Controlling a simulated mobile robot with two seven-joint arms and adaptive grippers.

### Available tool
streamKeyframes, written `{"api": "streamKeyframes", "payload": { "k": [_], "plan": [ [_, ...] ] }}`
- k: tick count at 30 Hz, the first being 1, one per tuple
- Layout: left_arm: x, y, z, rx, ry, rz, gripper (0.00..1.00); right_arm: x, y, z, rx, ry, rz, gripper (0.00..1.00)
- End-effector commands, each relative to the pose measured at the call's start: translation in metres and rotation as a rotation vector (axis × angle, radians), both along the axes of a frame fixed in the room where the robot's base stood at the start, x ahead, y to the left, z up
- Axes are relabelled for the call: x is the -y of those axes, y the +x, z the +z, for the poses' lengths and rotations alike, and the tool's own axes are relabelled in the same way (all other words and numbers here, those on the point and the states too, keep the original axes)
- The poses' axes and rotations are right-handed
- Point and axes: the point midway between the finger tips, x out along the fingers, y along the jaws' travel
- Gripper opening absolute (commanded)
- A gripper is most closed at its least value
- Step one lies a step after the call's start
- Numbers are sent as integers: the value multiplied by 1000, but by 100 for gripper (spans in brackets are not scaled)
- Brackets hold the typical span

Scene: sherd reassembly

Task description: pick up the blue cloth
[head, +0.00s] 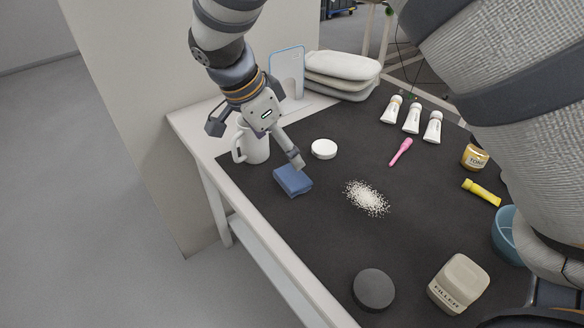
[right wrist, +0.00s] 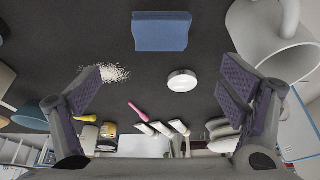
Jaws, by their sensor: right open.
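The blue cloth (head: 292,181) is a folded, block-like pad lying on the dark mat near the table's left edge. It also shows at the top middle of the right wrist view (right wrist: 160,33). My right gripper (head: 256,146) is open, its fingers spread wide, above the area between the white mug and the cloth. One finger appears close to the cloth's far edge in the head view. In the right wrist view the space between the fingers (right wrist: 165,85) holds nothing, and the cloth lies beyond the fingertips. I do not see my left gripper.
A white mug (head: 256,150) stands close beside my right gripper. A white round lid (head: 324,149) and a pile of white grains (head: 367,198) lie near the cloth. A dark disc (head: 374,289) and a filler container (head: 458,283) stand in front. The mat before the cloth is clear.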

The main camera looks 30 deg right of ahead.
Motion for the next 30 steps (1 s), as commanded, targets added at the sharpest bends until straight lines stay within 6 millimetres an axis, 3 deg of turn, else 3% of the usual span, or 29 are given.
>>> {"api": "streamKeyframes", "payload": {
  "k": [3, 15, 23, 29, 30],
  "plan": [
    [0, -4, -3, -12, 0, 0, 40, 10, -1, -28, -9, 1, -1, 90],
    [0, -8, -8, -27, 0, 0, 40, 32, 3, -87, -4, 2, 0, 90],
    [0, -8, -8, -27, 0, -1, 40, 34, 3, -90, -2, 1, 1, 90],
    [0, -8, -8, -27, 0, -1, 40, 34, 3, -90, -2, 1, 1, 45],
    [0, -8, -8, -27, 0, -1, 40, 34, 3, -90, -2, 1, 1, 43]
  ]
}}
